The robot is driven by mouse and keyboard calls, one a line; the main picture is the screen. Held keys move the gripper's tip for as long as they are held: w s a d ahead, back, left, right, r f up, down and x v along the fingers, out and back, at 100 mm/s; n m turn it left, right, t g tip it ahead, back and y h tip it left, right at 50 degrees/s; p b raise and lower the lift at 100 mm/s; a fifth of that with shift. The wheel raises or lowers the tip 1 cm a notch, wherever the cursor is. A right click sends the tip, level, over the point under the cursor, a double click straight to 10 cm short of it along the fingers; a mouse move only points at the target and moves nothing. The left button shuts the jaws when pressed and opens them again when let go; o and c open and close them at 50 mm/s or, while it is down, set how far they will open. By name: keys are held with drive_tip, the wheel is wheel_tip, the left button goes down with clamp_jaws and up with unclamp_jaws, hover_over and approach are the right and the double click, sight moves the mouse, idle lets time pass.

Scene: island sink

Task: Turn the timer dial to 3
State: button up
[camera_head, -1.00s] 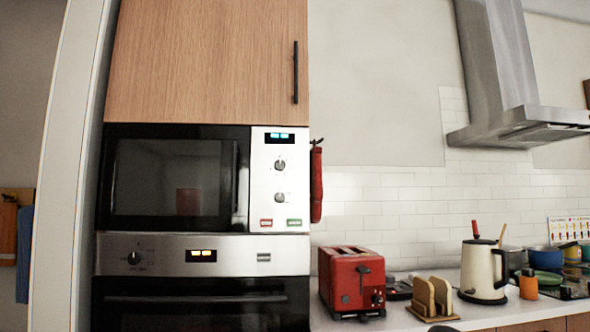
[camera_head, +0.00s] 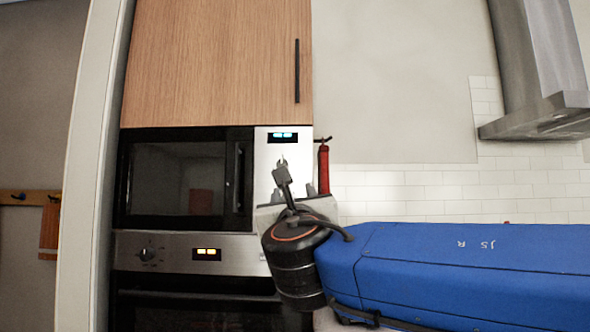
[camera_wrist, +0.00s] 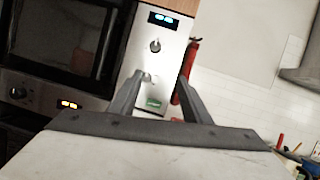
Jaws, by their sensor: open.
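The microwave's white control panel (camera_head: 268,170) carries a small lit display (camera_head: 283,136). In the wrist view an upper dial (camera_wrist: 155,45) and a lower dial (camera_wrist: 147,77) are on the panel, one above the other. I cannot read which is the timer dial or where its pointer stands. My gripper (camera_wrist: 160,78) is open, its two fingers reaching toward the panel, with the lower dial in view between them and the upper dial beyond the tips. Contact with a dial cannot be told.
The dark microwave door (camera_head: 180,180) is left of the panel. An oven (camera_head: 220,254) with a knob (camera_head: 147,254) and lit display is below. A red item (camera_head: 323,170) hangs just right of the panel. A steel hood (camera_head: 535,110) is at the far right.

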sight(282, 164)
drive_tip(key=shift+n+y, duration=0.4)
drive_tip(key=shift+n, duration=0.2)
drive_tip(key=x, duration=0.5)
drive_tip(key=a+r+x, duration=0.1)
drive_tip(key=x, duration=0.5)
drive_tip(key=s+r+x, duration=0.1)
drive_tip(key=x, duration=0.5)
drive_tip(key=shift+w+a+r, duration=0.1)
drive_tip(key=shift+w+a, duration=0.05)
drive_tip(key=shift+w, duration=0.1)
drive_tip(key=shift+t, duration=0.3)
drive_tip(key=c, duration=1)
